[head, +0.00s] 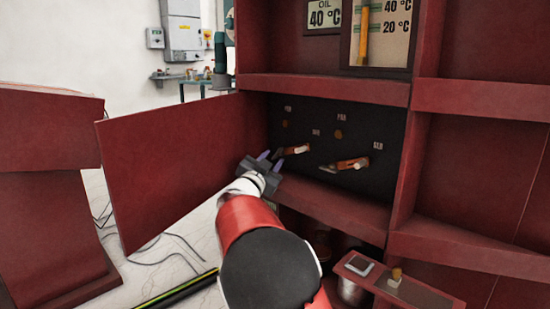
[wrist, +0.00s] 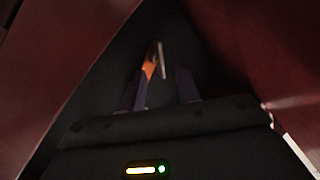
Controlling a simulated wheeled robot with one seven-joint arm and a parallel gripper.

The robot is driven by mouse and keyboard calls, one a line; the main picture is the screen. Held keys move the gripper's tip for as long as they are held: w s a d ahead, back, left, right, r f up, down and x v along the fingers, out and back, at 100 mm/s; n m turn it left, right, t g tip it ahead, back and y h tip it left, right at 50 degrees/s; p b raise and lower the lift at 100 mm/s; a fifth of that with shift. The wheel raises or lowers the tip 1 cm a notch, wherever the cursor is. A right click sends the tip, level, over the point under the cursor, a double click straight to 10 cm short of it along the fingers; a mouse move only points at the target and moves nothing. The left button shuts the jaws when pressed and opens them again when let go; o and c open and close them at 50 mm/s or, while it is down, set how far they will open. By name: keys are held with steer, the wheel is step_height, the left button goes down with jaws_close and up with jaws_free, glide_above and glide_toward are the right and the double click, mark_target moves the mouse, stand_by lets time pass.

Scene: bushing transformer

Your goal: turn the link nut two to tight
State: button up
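The dark terminal panel (head: 372,135) sits in a recess of the red cabinet and carries two orange links. The left link (head: 290,151) has a pale cylindrical piece at its right end. The right link (head: 347,164) has a similar pale piece. The labels are too small to read, so I cannot tell which holds link nut two. My gripper (head: 270,154) is open and empty, just left of the left link. In the wrist view, an orange link (wrist: 149,69) with a grey piece beside it shows ahead, between my spread fingers (wrist: 160,90). No contact shows.
The open red door (head: 175,165) stands close on my gripper's left. A red ledge (head: 335,205) runs below the panel and another beam above it. Cables lie on the floor at left.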

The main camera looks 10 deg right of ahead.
steer(key=v, duration=0.4)
steer(key=shift+s+a, duration=0.2)
